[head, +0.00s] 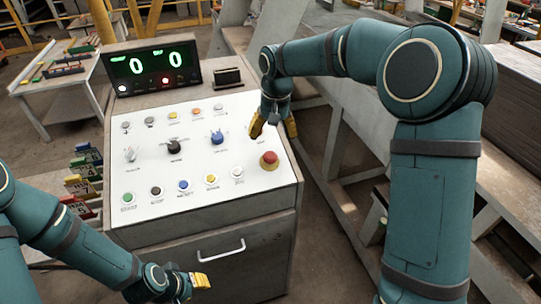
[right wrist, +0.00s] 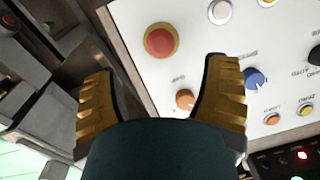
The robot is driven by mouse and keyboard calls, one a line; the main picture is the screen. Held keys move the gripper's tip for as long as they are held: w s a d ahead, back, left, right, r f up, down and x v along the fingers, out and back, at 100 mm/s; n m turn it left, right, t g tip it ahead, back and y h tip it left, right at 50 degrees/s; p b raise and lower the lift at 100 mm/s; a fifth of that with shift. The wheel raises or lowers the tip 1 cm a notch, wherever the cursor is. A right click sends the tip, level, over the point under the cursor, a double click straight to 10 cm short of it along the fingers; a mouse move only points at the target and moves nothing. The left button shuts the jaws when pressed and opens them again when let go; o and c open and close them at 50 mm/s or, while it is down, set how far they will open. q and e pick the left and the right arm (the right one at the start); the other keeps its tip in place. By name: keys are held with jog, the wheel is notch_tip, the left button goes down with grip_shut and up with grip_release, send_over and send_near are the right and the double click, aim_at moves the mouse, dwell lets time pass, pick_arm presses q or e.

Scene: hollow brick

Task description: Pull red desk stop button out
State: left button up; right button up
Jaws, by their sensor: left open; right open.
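The red desk stop button (head: 269,160) sits on a yellow base at the right side of the white control panel (head: 205,200). It also shows in the right wrist view (right wrist: 161,41), beyond and between my open fingertips. My right gripper (head: 272,128) is open and empty, above the panel's right edge, a little behind the red button and apart from it. Its yellow fingers also show in the right wrist view (right wrist: 160,85). My left gripper (head: 200,281) is low in front of the desk, away from the button. Its fingers point right and it holds nothing visible.
The panel carries several coloured buttons, a black knob (head: 174,147) and a blue knob (head: 217,138). A display (head: 152,66) reading two zeros stands at the back. A drawer handle (head: 221,250) sticks out in front. A wooden frame (head: 350,150) stands close on the right.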

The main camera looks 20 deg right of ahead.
aim_at(271, 156)
jog(key=f, duration=0.9)
jog(key=shift+w+a, duration=0.15)
jog(key=shift+a, duration=0.1)
jog(key=shift+r, duration=0.1)
jog(key=shift+c, duration=0.2)
grip_shut()
